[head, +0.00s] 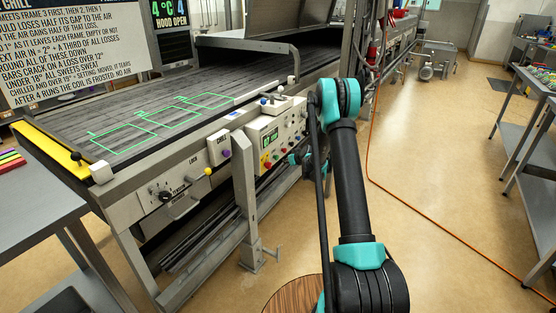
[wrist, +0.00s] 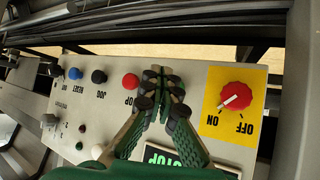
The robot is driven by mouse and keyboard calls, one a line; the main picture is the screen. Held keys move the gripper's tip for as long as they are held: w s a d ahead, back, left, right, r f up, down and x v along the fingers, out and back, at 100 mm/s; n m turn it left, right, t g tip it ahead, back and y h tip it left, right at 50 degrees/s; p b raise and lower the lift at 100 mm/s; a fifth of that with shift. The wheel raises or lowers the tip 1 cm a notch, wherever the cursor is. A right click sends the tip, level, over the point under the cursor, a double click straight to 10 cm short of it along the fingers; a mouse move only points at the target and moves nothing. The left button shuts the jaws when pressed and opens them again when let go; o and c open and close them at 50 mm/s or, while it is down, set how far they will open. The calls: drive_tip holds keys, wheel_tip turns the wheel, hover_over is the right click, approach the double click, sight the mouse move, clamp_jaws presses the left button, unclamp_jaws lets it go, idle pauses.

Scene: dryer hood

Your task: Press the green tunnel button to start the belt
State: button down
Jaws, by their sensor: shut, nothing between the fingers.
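My gripper (wrist: 161,82) is shut and empty, its fingertips in front of the pale control panel (wrist: 190,140) in the wrist view. A red stop button (wrist: 130,81) is just left of the fingertips, with its label partly hidden. I cannot make out a large green button; the fingers cover part of the panel. I cannot tell whether the fingertips touch it. A green display (wrist: 165,156) reading STOP is partly behind the fingers.
In the wrist view, a red rotary switch (wrist: 237,95) on a yellow plate is right of my fingers. Black jog (wrist: 98,76) and blue reset (wrist: 74,73) buttons are left. In the head view, the tunnel hood (head: 285,25) is raised. An orange cable (head: 410,208) crosses the floor.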

drive_tip(key=shift+w+a, duration=0.45)
drive_tip(key=shift+a, duration=0.25)
idle(1.1)
drive_tip(key=shift+w+a, duration=0.25)
drive_tip(key=shift+a, duration=0.05)
drive_tip(key=shift+w+a, duration=0.5)
drive_tip(key=shift+a, duration=0.2)
idle(1.2)
drive_tip(key=shift+d, duration=0.1)
drive_tip(key=shift+s+d, duration=0.75)
drive_tip(key=shift+d, duration=0.15)
drive_tip(key=shift+s+d, duration=0.75)
drive_tip(key=shift+d, duration=0.25)
drive_tip(key=shift+s+d, duration=0.7)
drive_tip(key=shift+d, duration=0.3)
